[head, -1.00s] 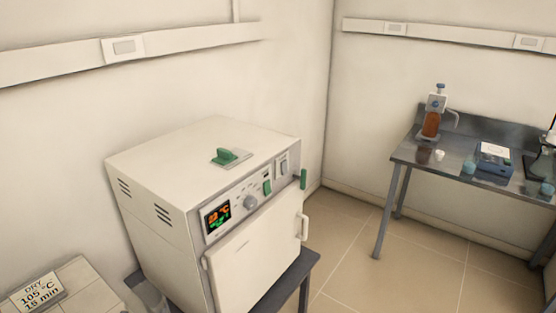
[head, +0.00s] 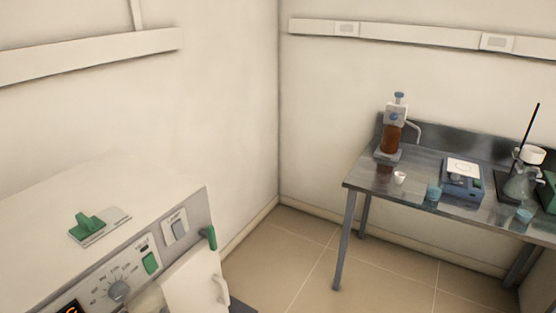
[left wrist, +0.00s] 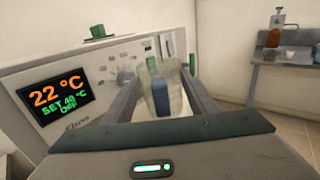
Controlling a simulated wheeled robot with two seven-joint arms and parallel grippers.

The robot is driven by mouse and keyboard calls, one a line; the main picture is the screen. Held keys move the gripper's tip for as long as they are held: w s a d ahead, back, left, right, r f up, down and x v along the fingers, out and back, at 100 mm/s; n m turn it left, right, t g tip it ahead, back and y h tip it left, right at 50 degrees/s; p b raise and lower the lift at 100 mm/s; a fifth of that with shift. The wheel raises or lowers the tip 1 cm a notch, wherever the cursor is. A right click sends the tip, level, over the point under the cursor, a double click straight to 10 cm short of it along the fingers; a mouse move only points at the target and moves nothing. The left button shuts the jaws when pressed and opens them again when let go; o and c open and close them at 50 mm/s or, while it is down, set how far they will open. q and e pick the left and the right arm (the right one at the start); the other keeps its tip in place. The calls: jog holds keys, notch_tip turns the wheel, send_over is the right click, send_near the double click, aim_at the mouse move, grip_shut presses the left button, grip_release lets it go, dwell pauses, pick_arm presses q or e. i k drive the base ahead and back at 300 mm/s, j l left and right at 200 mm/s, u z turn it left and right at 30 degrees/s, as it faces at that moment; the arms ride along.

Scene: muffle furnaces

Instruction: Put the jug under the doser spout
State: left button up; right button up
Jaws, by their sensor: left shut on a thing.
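The jug (left wrist: 175,88) is a clear vessel with a blue handle-like part, seen between the fingers of my left gripper (left wrist: 163,78) in the left wrist view. My left gripper is shut on it, in front of the furnace's control panel. The doser (head: 391,135) is an amber bottle with a white head and blue cap. It stands at the left end of the far bench, its thin spout (head: 415,130) curving to the right. The doser also shows in the left wrist view (left wrist: 273,37). My right gripper is in neither view.
The white furnace (head: 120,185) with a green lever on top fills the near left. The steel bench (head: 365,181) carries a white cup (head: 400,177), a blue beaker (head: 433,193), a blue balance (head: 462,182) and a flask (head: 518,185). Tiled floor between furnace and bench is clear.

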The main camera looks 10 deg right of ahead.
aim_at(409, 169)
jog(key=i+l+z, duration=0.1)
jog(key=i+l, duration=0.45)
jog(key=i+l+z, duration=0.1)
jog(key=i+l, duration=0.5)
jog(key=l, duration=0.15)
jog(key=i+l+z, duration=0.1)
jog(key=i+l, duration=0.45)
jog(key=i+l+z, duration=0.15)
jog(key=i+l, duration=0.4)
jog(key=i+l+z, duration=0.1)
jog(key=i+l, duration=0.35)
jog(key=i, duration=0.3)
